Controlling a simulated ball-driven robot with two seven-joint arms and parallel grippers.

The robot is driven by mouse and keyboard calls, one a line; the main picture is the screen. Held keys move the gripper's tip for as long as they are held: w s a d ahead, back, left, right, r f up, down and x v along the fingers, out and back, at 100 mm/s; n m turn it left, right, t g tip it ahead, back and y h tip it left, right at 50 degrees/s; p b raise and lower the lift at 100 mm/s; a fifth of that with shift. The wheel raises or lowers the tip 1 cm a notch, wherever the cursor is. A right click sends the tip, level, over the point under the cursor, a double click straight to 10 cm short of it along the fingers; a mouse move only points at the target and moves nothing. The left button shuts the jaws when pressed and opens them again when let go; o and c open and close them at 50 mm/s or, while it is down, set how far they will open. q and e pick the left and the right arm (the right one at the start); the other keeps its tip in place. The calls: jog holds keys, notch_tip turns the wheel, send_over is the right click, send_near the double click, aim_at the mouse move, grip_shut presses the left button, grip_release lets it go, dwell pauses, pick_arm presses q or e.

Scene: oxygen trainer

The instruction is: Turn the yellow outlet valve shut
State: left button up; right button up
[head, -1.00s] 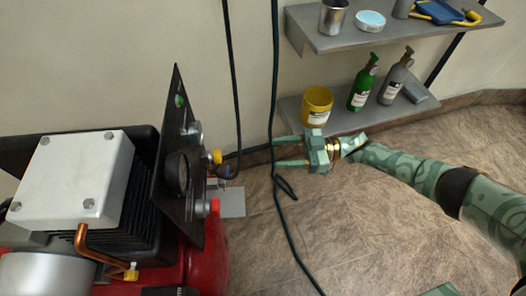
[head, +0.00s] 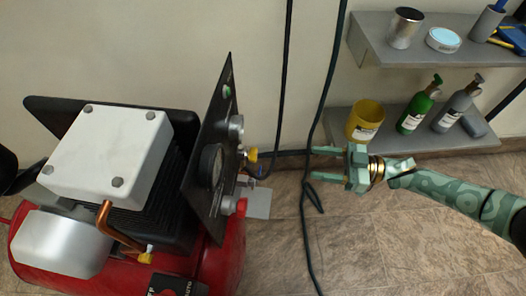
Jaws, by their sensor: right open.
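The yellow outlet valve (head: 251,155) is a small knob sticking out to the right from the black upright panel (head: 213,150) of the compressor. My right gripper (head: 312,163) reaches in from the right, its two pale green fingers apart and pointing left toward the valve. Nothing is between the fingers. A clear gap lies between the fingertips and the valve, and a dark hanging cable crosses the view close to the tips. My left gripper is not in view.
A red knob (head: 241,206) sits below the valve on the compressor with its red tank (head: 215,265). Dark cables (head: 331,80) hang between panel and gripper. Wall shelves (head: 385,50) with a yellow pot (head: 365,121) and bottles stand behind the gripper. The floor below is open.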

aim_at(253, 155)
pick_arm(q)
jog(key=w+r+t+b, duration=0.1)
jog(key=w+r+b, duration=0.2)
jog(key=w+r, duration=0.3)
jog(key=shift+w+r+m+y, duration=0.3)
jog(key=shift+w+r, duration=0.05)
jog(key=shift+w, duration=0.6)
pick_arm(e)
jog(key=w+a, duration=0.3)
jog(key=a, duration=1.2)
jog(key=shift+a, duration=0.1)
